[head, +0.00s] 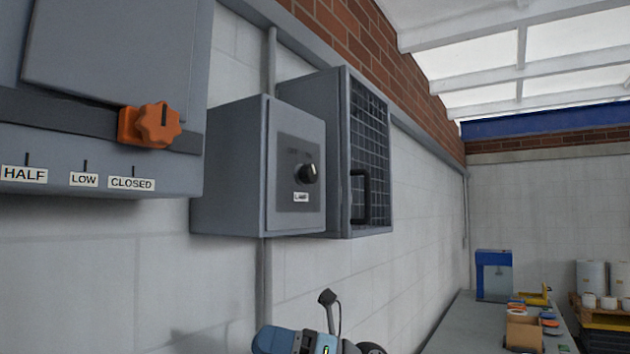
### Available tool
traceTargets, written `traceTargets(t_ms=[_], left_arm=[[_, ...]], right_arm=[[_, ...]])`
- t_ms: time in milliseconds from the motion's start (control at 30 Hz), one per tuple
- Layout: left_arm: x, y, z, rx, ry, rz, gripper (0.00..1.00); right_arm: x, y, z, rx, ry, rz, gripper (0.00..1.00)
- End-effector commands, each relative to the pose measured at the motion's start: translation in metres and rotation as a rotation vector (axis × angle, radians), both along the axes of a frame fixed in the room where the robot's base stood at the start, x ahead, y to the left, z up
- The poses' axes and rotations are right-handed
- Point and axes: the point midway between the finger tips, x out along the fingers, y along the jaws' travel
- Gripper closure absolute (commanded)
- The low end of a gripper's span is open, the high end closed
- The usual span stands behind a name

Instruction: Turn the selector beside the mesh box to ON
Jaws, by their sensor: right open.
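The selector is a round black knob (308,174) on a dark panel on the front of a grey box (230,170), with a LAMP label below it. Faint lettering above the knob is too small to read, so its setting cannot be told. The mesh box (370,135), with a dark grid front and a black handle, is just right of it on the wall. My right gripper (327,335) is at the bottom edge, well below the selector and apart from it. It is open; its fingers are mostly cut off or hard to make out. My left gripper is not in view.
A grey unit with an orange knob (152,125) and HALF, LOW and CLOSED labels juts out at the left. A vertical conduit (264,285) runs below the selector box. A bench (465,325) with a blue machine (494,275) stands at the lower right. The wall below the boxes is clear.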

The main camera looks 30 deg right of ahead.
Motion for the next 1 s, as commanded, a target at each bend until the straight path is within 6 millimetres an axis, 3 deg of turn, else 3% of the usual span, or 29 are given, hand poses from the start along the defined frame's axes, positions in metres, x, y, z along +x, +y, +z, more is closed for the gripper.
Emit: traceTargets(t_ms=[33, 167, 300, 500, 600, 733, 1000], left_arm=[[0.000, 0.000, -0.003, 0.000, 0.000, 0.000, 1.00], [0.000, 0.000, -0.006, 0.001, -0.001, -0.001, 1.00], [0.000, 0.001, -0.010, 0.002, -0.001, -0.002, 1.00], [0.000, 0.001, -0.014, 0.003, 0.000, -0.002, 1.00], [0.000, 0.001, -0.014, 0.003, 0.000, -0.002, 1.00], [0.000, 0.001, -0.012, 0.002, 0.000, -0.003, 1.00], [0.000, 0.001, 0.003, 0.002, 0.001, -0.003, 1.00]], right_arm=[[-0.005, -0.008, 0.033, -0.132, -0.121, -0.041, 0.35], [-0.018, -0.034, 0.100, -0.460, -0.367, -0.187, 0.35], [-0.041, -0.076, 0.169, -0.768, -0.554, -0.405, 0.35], [-0.080, -0.132, 0.240, -1.034, -0.662, -0.690, 0.35], [-0.094, -0.149, 0.258, -1.093, -0.676, -0.773, 0.35], [-0.097, -0.155, 0.267, -1.121, -0.679, -0.814, 0.35], [-0.057, -0.138, 0.270, -1.118, -0.676, -0.810, 0.35]])
